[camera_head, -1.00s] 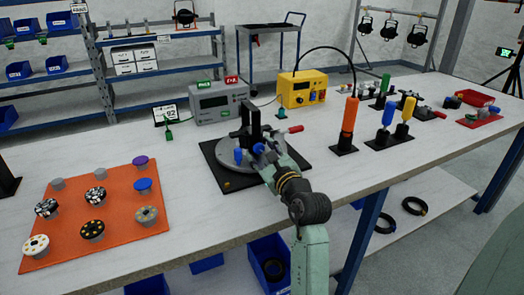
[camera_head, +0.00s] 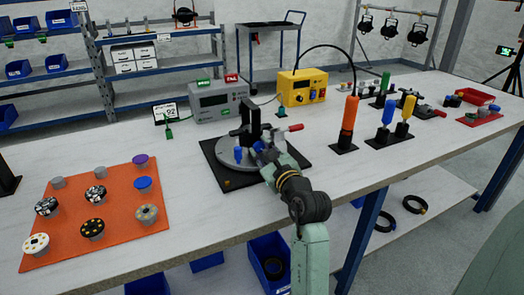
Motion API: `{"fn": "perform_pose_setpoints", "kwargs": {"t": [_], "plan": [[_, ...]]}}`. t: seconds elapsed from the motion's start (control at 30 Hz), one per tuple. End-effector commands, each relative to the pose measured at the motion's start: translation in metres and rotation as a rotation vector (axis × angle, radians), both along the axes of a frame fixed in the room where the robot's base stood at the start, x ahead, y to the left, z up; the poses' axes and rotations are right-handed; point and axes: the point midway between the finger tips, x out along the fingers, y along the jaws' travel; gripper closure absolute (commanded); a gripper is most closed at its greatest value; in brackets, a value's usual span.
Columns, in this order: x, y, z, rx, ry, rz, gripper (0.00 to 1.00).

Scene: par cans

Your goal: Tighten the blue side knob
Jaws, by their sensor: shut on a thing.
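The blue side knob (camera_head: 258,146) shows at the tip of my gripper (camera_head: 262,150), on the fixture over the round grey turntable. My gripper reaches in from the front right and is shut on this knob; its fingers partly hide it. A second blue piece (camera_head: 238,155) stands on the left part of the turntable. The black upright bracket (camera_head: 251,118) rises behind the knob. A red-handled clamp (camera_head: 294,128) sticks out to the right. The turntable (camera_head: 226,160) rests on a black base plate (camera_head: 232,184).
An orange mat (camera_head: 67,212) with several round parts lies at left. A grey meter (camera_head: 218,101) and a yellow unit (camera_head: 301,88) stand behind. An orange screwdriver (camera_head: 349,115) and blue and yellow drivers (camera_head: 405,115) stand in holders at right. The white table front is clear.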

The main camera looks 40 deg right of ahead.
Motion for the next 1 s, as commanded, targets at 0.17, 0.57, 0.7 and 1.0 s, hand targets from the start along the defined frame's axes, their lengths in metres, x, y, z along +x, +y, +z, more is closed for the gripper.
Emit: {"fn": "perform_pose_setpoints", "kwargs": {"t": [0.17,0.57,0.7,1.0], "plan": [[0.0001,0.0001,0.0017,0.026,-0.006,0.000,1.00],[0.0001,-0.0001,0.0052,0.262,-0.062,0.000,1.00],[0.0002,-0.0001,0.0047,0.356,-0.083,0.001,1.00],[0.0000,-0.0008,0.0027,0.498,-0.119,0.000,1.00]]}}
